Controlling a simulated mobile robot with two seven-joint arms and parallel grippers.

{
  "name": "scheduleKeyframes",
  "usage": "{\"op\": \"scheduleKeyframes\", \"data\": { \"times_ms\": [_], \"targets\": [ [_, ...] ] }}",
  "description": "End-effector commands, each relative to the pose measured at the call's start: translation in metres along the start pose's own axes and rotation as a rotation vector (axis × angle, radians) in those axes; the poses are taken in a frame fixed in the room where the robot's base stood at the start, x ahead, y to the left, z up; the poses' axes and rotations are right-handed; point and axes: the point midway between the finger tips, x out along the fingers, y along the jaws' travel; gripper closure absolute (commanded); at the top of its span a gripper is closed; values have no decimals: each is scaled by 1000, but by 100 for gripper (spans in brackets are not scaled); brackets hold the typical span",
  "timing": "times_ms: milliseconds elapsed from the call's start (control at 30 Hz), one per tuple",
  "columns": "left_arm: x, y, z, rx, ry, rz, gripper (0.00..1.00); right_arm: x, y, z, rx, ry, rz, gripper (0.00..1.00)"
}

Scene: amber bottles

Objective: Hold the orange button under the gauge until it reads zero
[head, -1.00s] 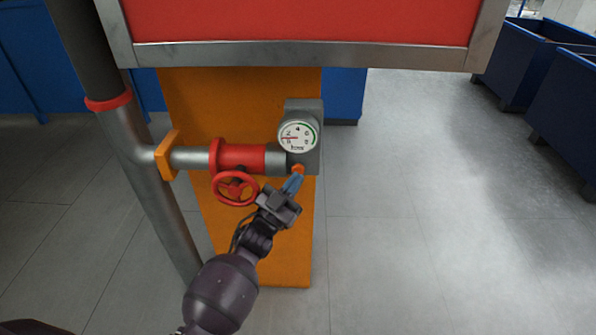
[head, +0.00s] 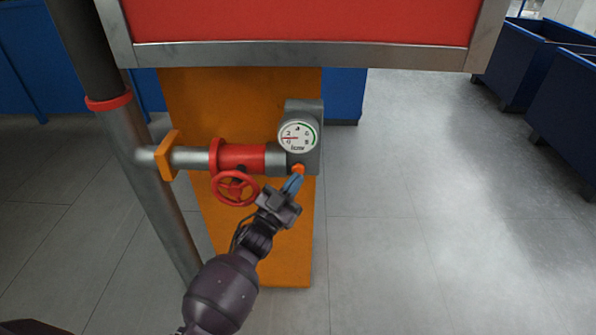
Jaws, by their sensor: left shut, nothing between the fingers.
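The round white gauge (head: 298,135) sits on a grey housing (head: 304,108) on the orange post. Its red needle points left, between the 0 and 2 marks, not clearly on zero. The orange button (head: 298,169) is just below the gauge. My left gripper (head: 293,183) comes up from below, with its blue fingers shut and nothing between them. Its fingertips are at the lower edge of the button and seem to touch it; how far the button is pressed I cannot tell. My right gripper is not in view.
A red valve wheel (head: 235,188) hangs from the red pipe (head: 242,157) left of my gripper. A grey pipe (head: 130,140) stands farther left. A metal-edged red panel (head: 300,20) overhangs above. Blue bins (head: 567,105) stand at right; floor between is clear.

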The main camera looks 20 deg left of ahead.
Motion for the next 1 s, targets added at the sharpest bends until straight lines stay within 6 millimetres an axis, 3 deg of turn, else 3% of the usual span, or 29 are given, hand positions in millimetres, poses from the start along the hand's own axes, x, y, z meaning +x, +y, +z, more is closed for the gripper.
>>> {"op": "scheduleKeyframes", "data": {
  "times_ms": [1000],
  "targets": [
    [6, -5, 4, -1, 1, 0, 100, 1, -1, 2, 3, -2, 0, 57]
  ]
}}
